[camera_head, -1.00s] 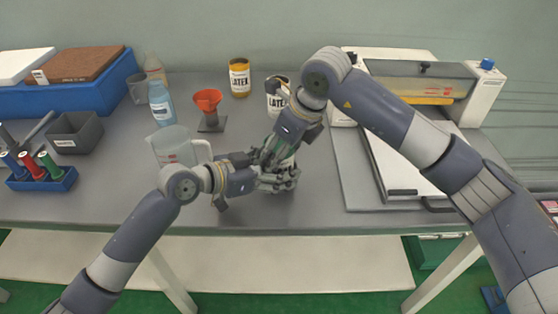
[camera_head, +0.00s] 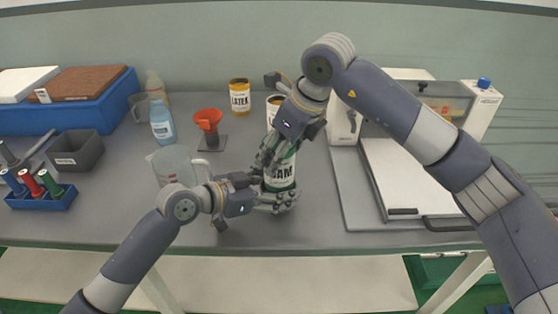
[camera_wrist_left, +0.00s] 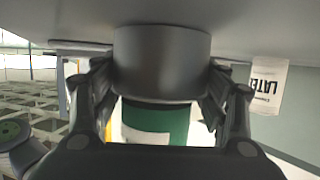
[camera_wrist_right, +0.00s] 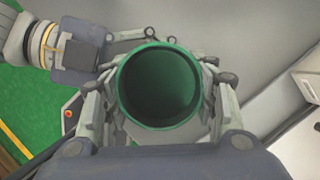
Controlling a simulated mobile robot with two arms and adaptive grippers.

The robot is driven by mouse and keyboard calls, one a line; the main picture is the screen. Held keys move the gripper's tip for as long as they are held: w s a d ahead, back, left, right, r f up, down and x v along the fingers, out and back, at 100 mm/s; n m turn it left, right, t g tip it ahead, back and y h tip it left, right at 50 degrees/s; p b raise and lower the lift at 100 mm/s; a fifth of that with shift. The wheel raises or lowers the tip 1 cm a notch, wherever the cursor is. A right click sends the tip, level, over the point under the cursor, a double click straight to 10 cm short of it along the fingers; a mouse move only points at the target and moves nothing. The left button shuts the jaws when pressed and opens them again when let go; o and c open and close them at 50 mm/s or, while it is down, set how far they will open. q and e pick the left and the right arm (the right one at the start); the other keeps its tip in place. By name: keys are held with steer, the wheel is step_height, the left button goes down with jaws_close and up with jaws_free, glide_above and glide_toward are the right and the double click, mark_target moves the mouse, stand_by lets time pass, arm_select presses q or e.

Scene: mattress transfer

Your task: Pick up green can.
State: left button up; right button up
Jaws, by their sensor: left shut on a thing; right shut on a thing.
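The green can (camera_head: 281,173) is green and white with a label ending in "AM". It stands roughly upright between my two grippers above the front middle of the table. My left gripper (camera_head: 275,202) is shut around its lower part, and my right gripper (camera_head: 277,155) is shut on its upper part. The left wrist view shows the can's green and white side (camera_wrist_left: 160,122) between the fingers. The right wrist view shows its open green-rimmed top (camera_wrist_right: 160,86) with a dark inside. I cannot tell whether its base touches the table.
A clear jug (camera_head: 178,166) stands left of the grippers. Two latex cans (camera_head: 240,96) (camera_head: 273,108), a red funnel (camera_head: 208,122) and a blue bottle (camera_head: 162,124) stand behind. A white machine (camera_head: 408,165) fills the right side.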

steer(key=shift+r, duration=2.2)
steer(key=shift+r, duration=0.1)
arm_select(q)
steer(key=o, duration=1.4)
steer(key=shift+c, duration=0.2)
steer(key=v, duration=1.1)
steer(key=shift+s+a+r, duration=0.1)
steer(key=shift+s+a, duration=0.1)
steer(key=shift+a, duration=0.1)
steer(key=shift+s, duration=0.1)
arm_select(e)
steer(key=shift+s, duration=0.1)
